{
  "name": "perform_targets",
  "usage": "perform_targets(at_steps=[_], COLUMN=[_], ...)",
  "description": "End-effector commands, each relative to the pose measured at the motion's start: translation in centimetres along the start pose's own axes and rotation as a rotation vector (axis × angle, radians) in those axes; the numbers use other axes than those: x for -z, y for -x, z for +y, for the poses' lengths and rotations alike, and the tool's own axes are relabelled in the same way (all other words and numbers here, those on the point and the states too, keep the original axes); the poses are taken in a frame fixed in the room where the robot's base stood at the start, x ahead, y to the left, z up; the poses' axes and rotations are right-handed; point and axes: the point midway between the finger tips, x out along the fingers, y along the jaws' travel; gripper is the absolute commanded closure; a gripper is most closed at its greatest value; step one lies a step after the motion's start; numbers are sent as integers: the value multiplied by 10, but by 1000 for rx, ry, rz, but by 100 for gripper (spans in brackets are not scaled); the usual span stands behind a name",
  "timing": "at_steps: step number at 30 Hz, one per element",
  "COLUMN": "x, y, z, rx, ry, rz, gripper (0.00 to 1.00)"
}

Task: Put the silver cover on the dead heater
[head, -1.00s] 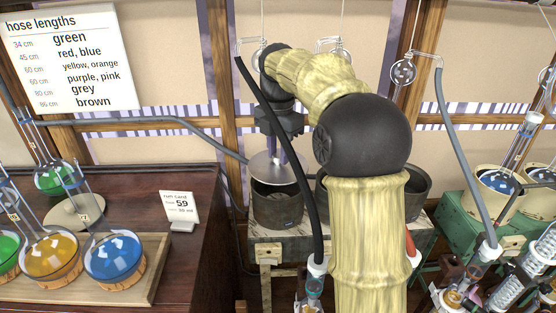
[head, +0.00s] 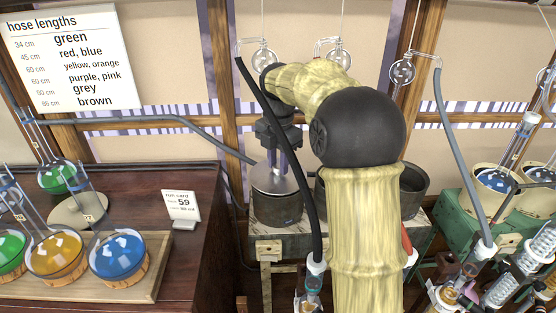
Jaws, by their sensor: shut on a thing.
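The silver cover (head: 267,181) is a round metal disc. It lies level over the mouth of a dark round heater (head: 277,208) on the wooden bench, and looks to be at or on its rim. My gripper (head: 280,172) points down above the cover, with its fingers shut on the cover's top; the exact grip point is small in the picture. A black hose in front hides the cover's right edge. Another dark heater (head: 413,186) stands open to the right, mostly behind my arm.
The black hose (head: 285,160) hangs close in front of my gripper. A grey hose (head: 160,119) runs in from the left. A card reading 59 (head: 181,205) and several flasks, one blue (head: 119,257), stand on the left table. Glassware crowds the right.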

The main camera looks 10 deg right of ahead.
Motion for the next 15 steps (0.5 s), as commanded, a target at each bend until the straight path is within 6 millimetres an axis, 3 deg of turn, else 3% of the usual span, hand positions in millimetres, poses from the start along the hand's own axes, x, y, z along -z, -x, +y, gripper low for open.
perform_targets(at_steps=[14, 15], x=[0, 0], y=[-10, -10], z=[0, 0], rx=[0, 1], ry=[0, 0], rz=[0, 0], gripper=[99, 72])
